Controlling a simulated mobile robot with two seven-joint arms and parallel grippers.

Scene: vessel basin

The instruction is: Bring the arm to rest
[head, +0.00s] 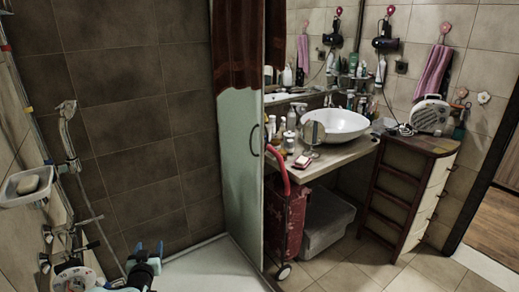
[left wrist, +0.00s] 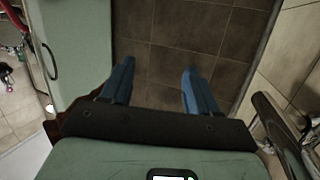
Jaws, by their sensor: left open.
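My left gripper (head: 149,248) is at the bottom left of the head view, over the shower floor. Its two blue fingers point away from me, toward the dark tiled wall. In the left wrist view my left gripper (left wrist: 158,72) has its fingers spread wide apart, with nothing between them but dark wall tiles behind. It is open and empty. My right gripper is in neither view.
The glass shower panel (head: 241,165) stands right of my left gripper. Shower fittings (head: 66,150) and a soap dish (head: 27,186) line the left wall. Beyond the panel are a washbasin (head: 336,124), a red trolley (head: 283,215) and a wooden cabinet (head: 412,185).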

